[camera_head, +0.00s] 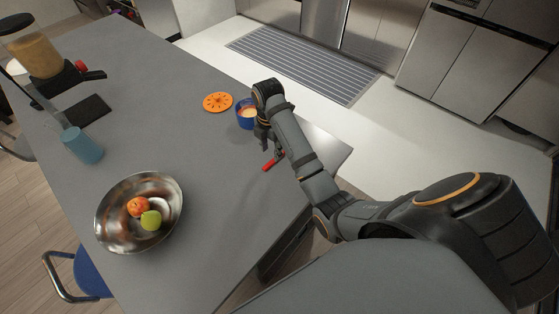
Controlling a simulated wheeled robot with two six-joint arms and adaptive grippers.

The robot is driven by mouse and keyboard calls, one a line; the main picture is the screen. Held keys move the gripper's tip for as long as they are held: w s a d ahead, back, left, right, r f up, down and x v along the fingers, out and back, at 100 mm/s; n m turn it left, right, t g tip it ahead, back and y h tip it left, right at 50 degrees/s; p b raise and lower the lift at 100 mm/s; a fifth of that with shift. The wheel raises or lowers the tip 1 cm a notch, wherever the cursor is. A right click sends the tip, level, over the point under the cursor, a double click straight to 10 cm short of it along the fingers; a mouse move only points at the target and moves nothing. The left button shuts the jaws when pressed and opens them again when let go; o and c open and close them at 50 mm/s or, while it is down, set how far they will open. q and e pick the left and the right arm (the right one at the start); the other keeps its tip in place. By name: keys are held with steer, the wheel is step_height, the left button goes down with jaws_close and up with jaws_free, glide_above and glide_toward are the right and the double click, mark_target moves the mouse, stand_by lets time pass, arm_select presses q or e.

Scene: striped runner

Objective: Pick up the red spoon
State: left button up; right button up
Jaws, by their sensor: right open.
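A small red object (271,163), which looks like the red spoon, lies on the grey counter near its right edge. Part of it is close to or behind my gripper's fingers. My right gripper (271,148) points down just above it, with its fingers apart and nothing seen between them. I cannot tell whether the fingers touch the spoon. My left gripper is not in view.
A blue cup (246,119) stands right beside my right gripper, with an orange disc (217,102) behind it. A metal bowl (112,222) with fruit, a teal cup (82,146) and a blender (37,56) stand further left. The counter (190,140) between is clear.

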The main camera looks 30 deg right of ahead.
mark_target(271, 162)
steer(key=shift+w+f, duration=0.15)
steer(key=shift+f, duration=0.3)
steer(key=shift+a+f, duration=0.1)
steer(key=shift+f, duration=0.55)
steer(key=shift+s+f+p, duration=0.3)
steer(key=shift+f+p, duration=0.1)
steer(key=shift+p, duration=0.15)
step_height(271, 162, down, 2)
steer(key=shift+w+f, duration=0.1)
steer(key=shift+w, duration=0.05)
steer(key=shift+f, duration=0.1)
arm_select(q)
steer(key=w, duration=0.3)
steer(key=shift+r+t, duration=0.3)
arm_select(e)
jaws_close()
